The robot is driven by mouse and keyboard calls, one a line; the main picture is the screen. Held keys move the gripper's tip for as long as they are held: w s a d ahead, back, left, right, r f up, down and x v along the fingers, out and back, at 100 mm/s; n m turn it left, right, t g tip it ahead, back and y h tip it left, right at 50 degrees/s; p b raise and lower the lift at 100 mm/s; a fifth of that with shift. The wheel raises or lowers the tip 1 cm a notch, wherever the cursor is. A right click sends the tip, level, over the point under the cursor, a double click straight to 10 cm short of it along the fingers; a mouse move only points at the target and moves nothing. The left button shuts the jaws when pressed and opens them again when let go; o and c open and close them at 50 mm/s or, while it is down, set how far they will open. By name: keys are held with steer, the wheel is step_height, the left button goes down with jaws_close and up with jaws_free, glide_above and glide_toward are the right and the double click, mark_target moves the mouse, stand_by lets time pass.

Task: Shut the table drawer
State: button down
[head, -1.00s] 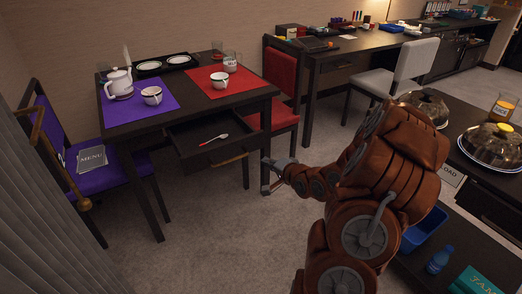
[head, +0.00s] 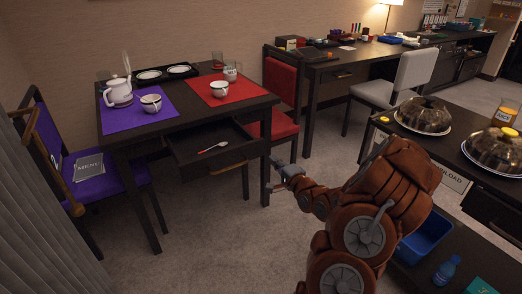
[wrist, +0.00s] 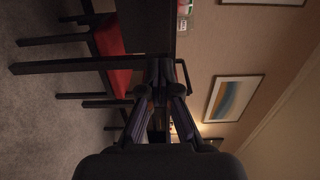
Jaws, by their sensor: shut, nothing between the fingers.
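The dark table (head: 150,128) stands at the left in the head view. Its drawer (head: 186,153) is pulled out toward me, with a wooden handle (head: 228,168) on its front. A spoon with a red handle (head: 213,147) lies inside the drawer. My gripper (head: 272,165) appears just right of the drawer front, by the table's near right leg, apart from the handle. In the wrist view my gripper's fingers (wrist: 161,70) are closed together and hold nothing. The drawer cannot be made out clearly in the wrist view.
A red chair (head: 282,85) stands behind the table's right side, and a purple chair (head: 90,180) at its left. Cups and a teapot (head: 118,91) stand on the tabletop. A counter with covered dishes (head: 423,115) is at the right. The carpet in front of the drawer is clear.

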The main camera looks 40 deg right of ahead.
mark_target(258, 145)
steer(key=shift+w+d+b, duration=0.15)
steer(key=shift+w+d, duration=0.05)
steer(key=shift+w, duration=2.05)
steer(key=shift+w+d+b, duration=0.15)
steer(key=shift+w+d, duration=0.05)
steer(key=shift+w, duration=2.05)
